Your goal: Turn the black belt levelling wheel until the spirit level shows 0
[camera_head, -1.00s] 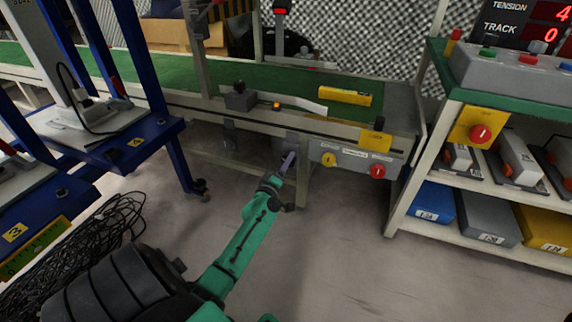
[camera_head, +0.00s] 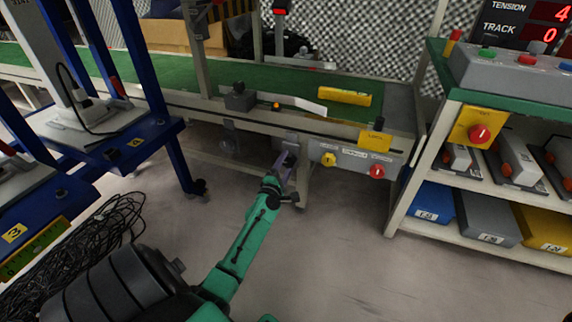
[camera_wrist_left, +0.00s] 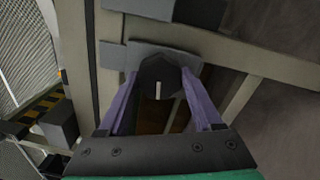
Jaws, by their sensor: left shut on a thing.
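A black wheel (camera_wrist_left: 160,72) with a white mark sits on a grey plate under the conveyor edge in the left wrist view. Its mark points roughly along the picture's vertical. My left gripper (camera_wrist_left: 160,92) is shut on it, with one purple finger on each side. In the head view the left gripper (camera_head: 285,168) is at the conveyor's front leg, and the wheel is mostly hidden there. A yellow bar (camera_head: 345,97), seemingly the spirit level, lies on the green belt (camera_head: 200,77); its reading is too small to tell. My right gripper is not in view.
A shelf rack (camera_head: 398,205) with bins stands right. A blue-framed bench (camera_head: 178,125) and a cable heap (camera_head: 100,225) are left. The floor between is clear.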

